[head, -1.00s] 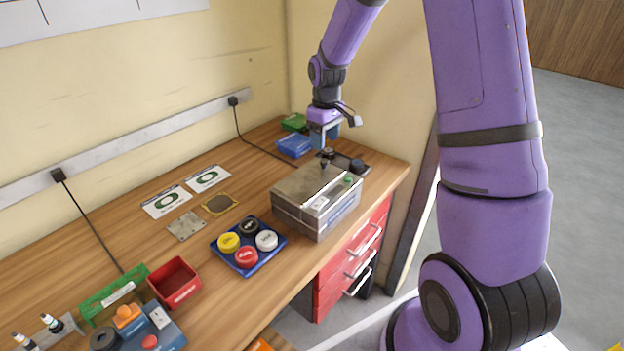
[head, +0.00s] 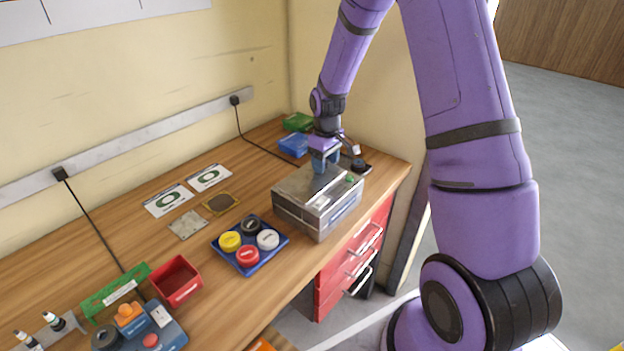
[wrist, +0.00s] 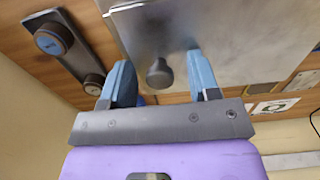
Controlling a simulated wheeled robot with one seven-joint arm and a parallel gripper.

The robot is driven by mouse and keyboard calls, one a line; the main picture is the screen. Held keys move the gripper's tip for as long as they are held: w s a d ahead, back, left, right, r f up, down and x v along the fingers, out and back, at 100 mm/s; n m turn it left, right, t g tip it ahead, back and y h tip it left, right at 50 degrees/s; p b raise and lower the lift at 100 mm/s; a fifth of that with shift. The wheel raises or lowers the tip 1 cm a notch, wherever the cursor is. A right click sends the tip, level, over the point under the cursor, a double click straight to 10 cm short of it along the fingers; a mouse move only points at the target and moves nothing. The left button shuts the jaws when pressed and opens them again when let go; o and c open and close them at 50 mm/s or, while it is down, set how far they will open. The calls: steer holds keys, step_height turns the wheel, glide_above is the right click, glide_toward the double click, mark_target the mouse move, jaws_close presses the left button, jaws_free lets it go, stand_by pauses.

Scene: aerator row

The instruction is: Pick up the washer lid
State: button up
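The washer lid (head: 300,186) is a flat grey metal plate on top of the metal washer box (head: 318,218), at the right end of the bench. In the wrist view the lid (wrist: 230,35) fills the upper right, and its dark round knob (wrist: 160,74) stands up from it. My gripper (head: 324,167) is low over the lid's back part and hides the knob in the head view. In the wrist view my gripper (wrist: 160,62) is open, its blue fingers on either side of the knob with gaps visible. I cannot tell the exact height of the fingertips.
A blue tray (head: 250,270) with several coloured caps sits left of the box. Blue (head: 293,145) and green (head: 298,122) bins stand at the back. A red bin (head: 176,283) is at front left.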

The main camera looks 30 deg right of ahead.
jaws_close()
steer(key=shift+r, duration=0.15)
